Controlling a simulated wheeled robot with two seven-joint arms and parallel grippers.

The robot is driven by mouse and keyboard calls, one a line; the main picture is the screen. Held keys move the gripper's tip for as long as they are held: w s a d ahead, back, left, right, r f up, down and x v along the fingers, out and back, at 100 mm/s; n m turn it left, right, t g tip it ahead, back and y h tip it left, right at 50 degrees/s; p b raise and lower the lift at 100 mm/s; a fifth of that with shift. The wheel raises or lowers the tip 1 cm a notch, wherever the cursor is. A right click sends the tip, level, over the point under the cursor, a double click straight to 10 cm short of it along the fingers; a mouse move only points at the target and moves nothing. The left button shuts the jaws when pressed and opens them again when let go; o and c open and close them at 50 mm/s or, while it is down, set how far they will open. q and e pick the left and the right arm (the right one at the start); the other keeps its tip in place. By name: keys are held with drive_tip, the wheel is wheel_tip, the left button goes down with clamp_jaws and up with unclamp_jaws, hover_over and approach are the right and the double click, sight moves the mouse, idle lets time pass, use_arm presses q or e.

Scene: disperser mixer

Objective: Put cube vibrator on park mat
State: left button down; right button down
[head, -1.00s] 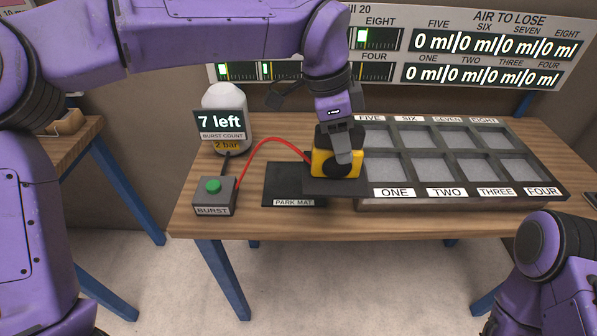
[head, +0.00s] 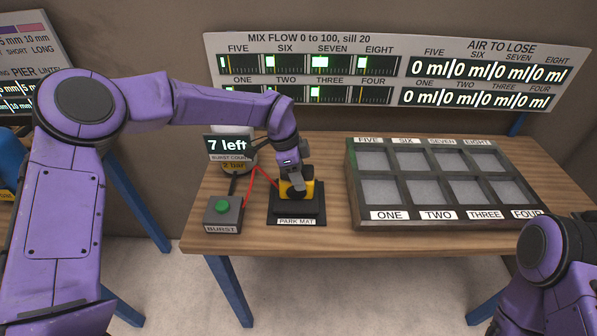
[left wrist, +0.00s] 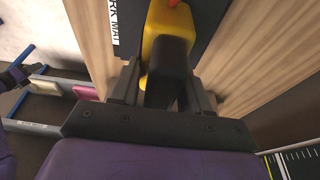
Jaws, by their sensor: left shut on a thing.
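The cube vibrator (head: 308,189) is a yellow and black block on a dark base plate, with a red hose. In the head view it is over the dark park mat (head: 296,221), low and seemingly upright. I cannot tell whether its base touches the mat. My left gripper (head: 294,184) is above it and shut on its black upper part. The left wrist view shows the yellow body (left wrist: 172,35) and black grip between my fingers, with the mat (left wrist: 125,20) beyond.
The burst box (head: 223,212) with its green button stands left of the mat. Behind it are the burst count display (head: 228,147) and a white bottle. A grey tray of several square compartments (head: 350,190) stands to the right. Display boards (head: 400,70) are behind the table.

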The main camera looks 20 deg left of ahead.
use_arm(q)
drive_tip(key=shift+w+f, duration=0.1)
drive_tip(key=shift+f, duration=0.15)
drive_tip(key=c, duration=0.5)
unclamp_jaws()
drive_tip(key=shift+f, duration=0.1)
drive_tip(key=b+v, duration=0.2)
drive_tip(key=v, duration=1)
